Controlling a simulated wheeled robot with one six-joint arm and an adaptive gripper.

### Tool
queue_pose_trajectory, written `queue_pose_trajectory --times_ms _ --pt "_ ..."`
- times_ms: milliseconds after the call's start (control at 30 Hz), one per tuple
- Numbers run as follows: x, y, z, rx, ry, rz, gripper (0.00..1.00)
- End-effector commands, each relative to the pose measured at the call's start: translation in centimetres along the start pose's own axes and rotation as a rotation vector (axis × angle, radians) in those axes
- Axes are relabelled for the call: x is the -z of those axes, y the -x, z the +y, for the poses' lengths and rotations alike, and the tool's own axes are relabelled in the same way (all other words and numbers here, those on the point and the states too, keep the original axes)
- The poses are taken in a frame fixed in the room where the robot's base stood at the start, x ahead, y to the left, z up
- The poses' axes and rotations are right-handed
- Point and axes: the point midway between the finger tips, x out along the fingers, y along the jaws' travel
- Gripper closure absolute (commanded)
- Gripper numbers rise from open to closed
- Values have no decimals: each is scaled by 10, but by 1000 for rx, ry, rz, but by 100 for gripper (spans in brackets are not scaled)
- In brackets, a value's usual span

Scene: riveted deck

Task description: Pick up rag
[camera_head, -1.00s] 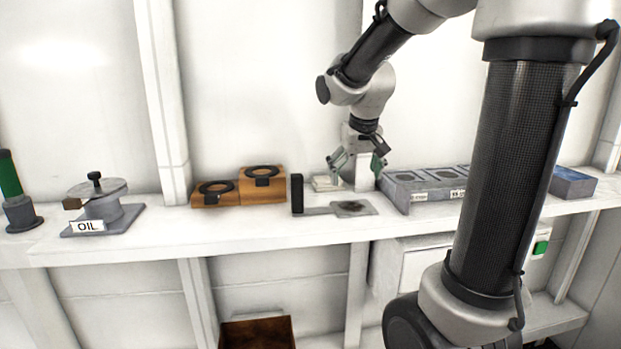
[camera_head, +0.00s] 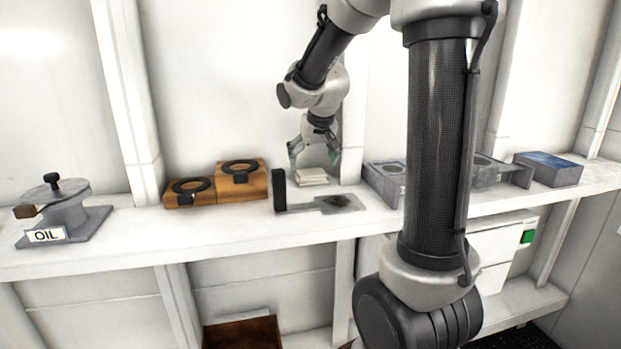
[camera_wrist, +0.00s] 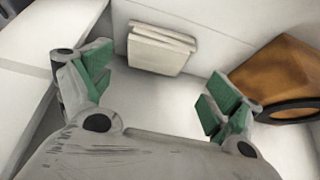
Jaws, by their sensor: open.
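A small stack of folded, off-white cloth, which looks like the rag (camera_head: 312,177), lies on the white shelf against the back wall. It also shows in the wrist view (camera_wrist: 160,50), beyond my fingertips and between their lines. My gripper (camera_head: 314,160) is open and empty, above and around the cloth as seen from the head camera. In the wrist view, the green-padded fingers of my gripper (camera_wrist: 158,100) are spread wide and apart from the cloth. The lower part of the cloth is clear of the fingers there.
A wooden block with black rings (camera_head: 240,180) stands left of the cloth. A black-handled flat plate (camera_head: 335,203) lies in front of it. Grey trays (camera_head: 385,183) and a blue box (camera_head: 548,168) are to the right. An OIL stand (camera_head: 62,215) is far left. A wall post rises behind.

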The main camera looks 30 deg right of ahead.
Motion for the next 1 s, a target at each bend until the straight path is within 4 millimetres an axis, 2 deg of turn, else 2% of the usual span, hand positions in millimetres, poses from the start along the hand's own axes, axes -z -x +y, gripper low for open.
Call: queue_pose_trajectory --times_ms 167,433,533,733,767,933,1000 --pt "-1 -15 1 0 0 -2 9" --pt "-3 -55 4 -1 1 -3 9" --pt "-2 -62 4 0 1 -1 9" --pt "-2 -62 3 0 0 0 9" --pt "-2 -62 4 0 0 0 11" --pt "-2 -62 3 0 0 0 42" --pt "-2 -62 3 0 1 0 43"
